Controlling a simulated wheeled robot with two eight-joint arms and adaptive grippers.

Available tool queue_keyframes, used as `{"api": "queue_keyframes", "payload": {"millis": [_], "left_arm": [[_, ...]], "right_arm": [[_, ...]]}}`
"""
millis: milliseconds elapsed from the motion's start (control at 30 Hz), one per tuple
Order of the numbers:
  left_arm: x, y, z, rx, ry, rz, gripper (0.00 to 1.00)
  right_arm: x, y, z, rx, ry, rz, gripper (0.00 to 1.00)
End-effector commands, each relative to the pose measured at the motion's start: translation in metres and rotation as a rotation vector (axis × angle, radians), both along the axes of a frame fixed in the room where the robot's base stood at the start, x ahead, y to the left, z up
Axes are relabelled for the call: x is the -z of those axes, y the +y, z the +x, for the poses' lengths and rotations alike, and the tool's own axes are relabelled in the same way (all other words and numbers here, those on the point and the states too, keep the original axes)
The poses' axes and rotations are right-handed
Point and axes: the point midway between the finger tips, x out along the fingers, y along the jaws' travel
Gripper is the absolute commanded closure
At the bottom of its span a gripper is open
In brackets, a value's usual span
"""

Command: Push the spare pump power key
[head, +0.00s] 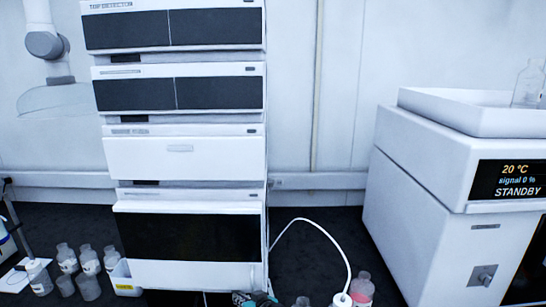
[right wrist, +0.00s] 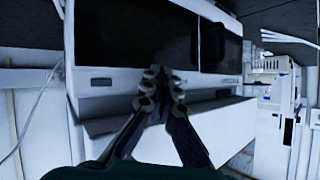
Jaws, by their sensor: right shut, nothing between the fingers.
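A stack of white instrument modules (head: 185,160) stands on the dark bench in the head view. Small dark marks sit at the right end of several fronts. No label reading spare pump is legible, so I cannot tell which module it is. The right wrist view shows a white module front (right wrist: 120,77) with dark windows and one small dark key-like rectangle (right wrist: 101,82) to the left. My right gripper (right wrist: 161,76) is shut and empty before that front, right of the rectangle; contact cannot be told. Only a bit of it shows at the head view's bottom edge (head: 250,299). My left gripper is not in view.
A white instrument (head: 415,170) with a lit STANDBY display (head: 515,180) stands at the right. Several small bottles (head: 67,259) stand left of the stack. A capped bottle (head: 361,289) and a white tube (head: 325,232) are to its right.

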Motion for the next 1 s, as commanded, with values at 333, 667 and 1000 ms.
{"api": "queue_keyframes", "payload": {"millis": [333,667,1000], "left_arm": [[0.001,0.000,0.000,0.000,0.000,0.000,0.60],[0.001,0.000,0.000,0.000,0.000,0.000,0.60],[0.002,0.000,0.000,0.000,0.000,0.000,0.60]], "right_arm": [[0.000,0.000,-0.003,0.000,0.001,0.001,1.00],[0.000,0.000,-0.013,0.000,0.000,0.000,1.00],[0.000,0.000,-0.029,-0.001,0.000,0.000,1.00]]}}
